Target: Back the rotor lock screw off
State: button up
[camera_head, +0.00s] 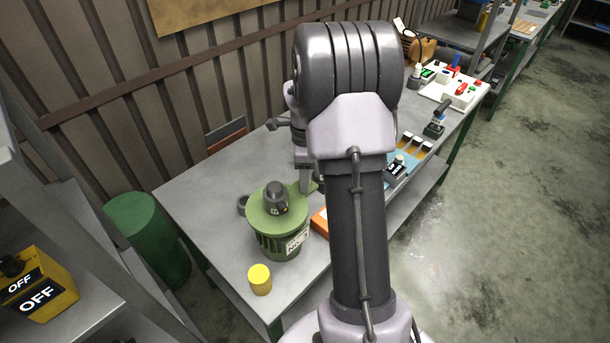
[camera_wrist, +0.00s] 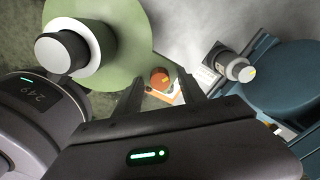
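A green drum-shaped unit (camera_head: 285,240) with a wide green lid and a white label stands on the bench in the head view. A dark grey knob (camera_head: 275,197) with a small yellow mark sits on its lid. In the wrist view a green disc (camera_wrist: 125,35) fills the upper left, with a grey-capped white knob (camera_wrist: 62,52) on it. I cannot tell which part is the rotor lock screw. My gripper (camera_wrist: 162,88) has its two fingers apart with nothing between the tips, beside the green disc. In the head view it is mostly hidden behind my arm, near the lid's right edge.
A yellow cylinder (camera_head: 260,279) stands at the bench's front edge. An orange block (camera_head: 320,222) lies right of the drum. The wrist view shows a dark blue round part (camera_wrist: 290,85) and a grey knob (camera_wrist: 238,68) at right. Left of the drum, the bench is mostly clear.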

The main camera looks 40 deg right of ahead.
grip_shut()
jog(key=shift+n, duration=0.3)
jog(key=n, duration=0.3)
jog(key=shift+r+n+p, duration=0.1)
jog(key=shift+n+p, duration=0.2)
jog(key=shift+p, duration=0.1)
jog(key=n+p, duration=0.1)
jog(key=n, duration=0.3)
jog(key=n+p, duration=0.1)
jog(key=n, duration=0.5)
jog(key=shift+n+p, duration=0.35)
jog(key=shift+n, duration=0.05)
jog(key=n+p, duration=0.1)
jog(key=n, duration=0.2)
jog(key=shift+w, duration=0.1)
jog(key=shift+n+p, duration=0.4)
jog(key=shift+n, duration=1.5)
